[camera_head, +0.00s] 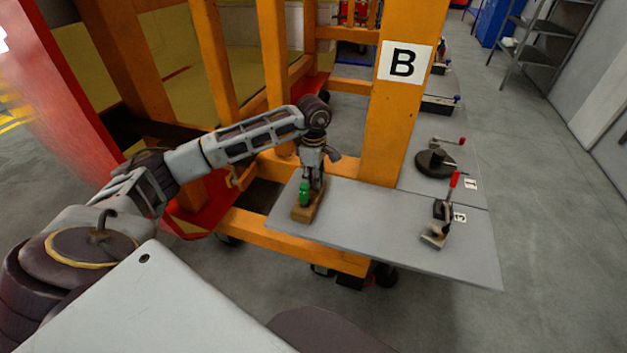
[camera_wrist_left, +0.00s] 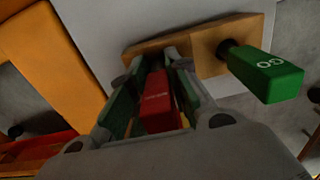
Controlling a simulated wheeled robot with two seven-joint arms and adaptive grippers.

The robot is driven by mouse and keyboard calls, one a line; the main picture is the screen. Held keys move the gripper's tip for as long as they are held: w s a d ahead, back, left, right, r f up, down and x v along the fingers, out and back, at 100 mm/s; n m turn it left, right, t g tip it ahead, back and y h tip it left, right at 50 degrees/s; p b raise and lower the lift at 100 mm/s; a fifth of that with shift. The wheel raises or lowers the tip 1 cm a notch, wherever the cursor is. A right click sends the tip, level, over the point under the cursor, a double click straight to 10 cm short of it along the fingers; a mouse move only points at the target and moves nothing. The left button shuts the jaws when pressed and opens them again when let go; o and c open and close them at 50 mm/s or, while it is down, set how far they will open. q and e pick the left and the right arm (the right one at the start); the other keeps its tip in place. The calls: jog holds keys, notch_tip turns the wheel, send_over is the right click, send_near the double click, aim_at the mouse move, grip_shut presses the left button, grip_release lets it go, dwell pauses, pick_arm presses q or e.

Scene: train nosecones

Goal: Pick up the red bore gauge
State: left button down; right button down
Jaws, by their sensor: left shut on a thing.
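In the head view my left gripper (camera_head: 311,183) points down over a small wooden block (camera_head: 306,213), and the red handle is hidden there. The block also shows in the left wrist view (camera_wrist_left: 207,53). I cannot tell whether the red gauge still touches the block. A green gauge marked GO (camera_wrist_left: 266,76) stands at the block beside my gripper; it also shows in the head view (camera_head: 304,194).
The block rests on the left part of a grey shelf (camera_head: 375,220). A clamp with a red handle (camera_head: 437,225) stands at the shelf's right, and a dark round fixture (camera_head: 435,162) lies beyond. An orange post marked B (camera_head: 385,140) rises close behind. The shelf's middle is clear.

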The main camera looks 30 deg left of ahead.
pick_arm(q)
notch_tip(320, 180, up, 7)
jog(key=shift+r+b, duration=0.2)
jog(key=shift+b, duration=0.2)
jog(key=shift+r, duration=1.05)
pick_arm(e)
jog(key=shift+w+d+f, duration=0.35)
jog(key=shift+d+f, duration=0.15)
jog(key=shift+r, duration=0.1)
